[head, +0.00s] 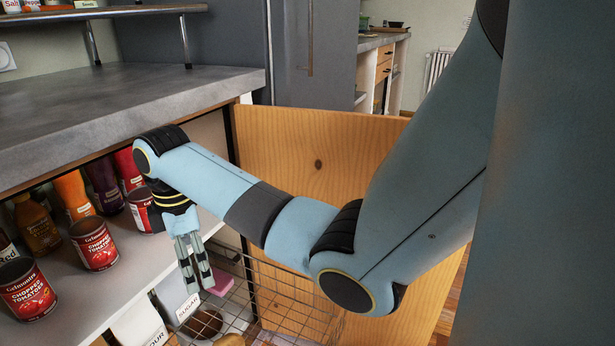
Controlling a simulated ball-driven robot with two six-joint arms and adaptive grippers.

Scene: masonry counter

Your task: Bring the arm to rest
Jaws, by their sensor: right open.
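My right arm (390,220) comes in from the right and reaches across to the open cabinet under the counter. My right gripper (198,282) hangs from its wrist, pointing down, open and empty. It is in front of the shelf's edge and above the wire basket, with no object between its fingers. My left gripper is not in view.
The shelf (105,290) holds several cans (94,243), bottles and jars. A wire basket (290,300) with a pink item (220,283) is below. The open wooden door (300,150) stands behind my arm. The grey counter (120,105) overhangs the shelf.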

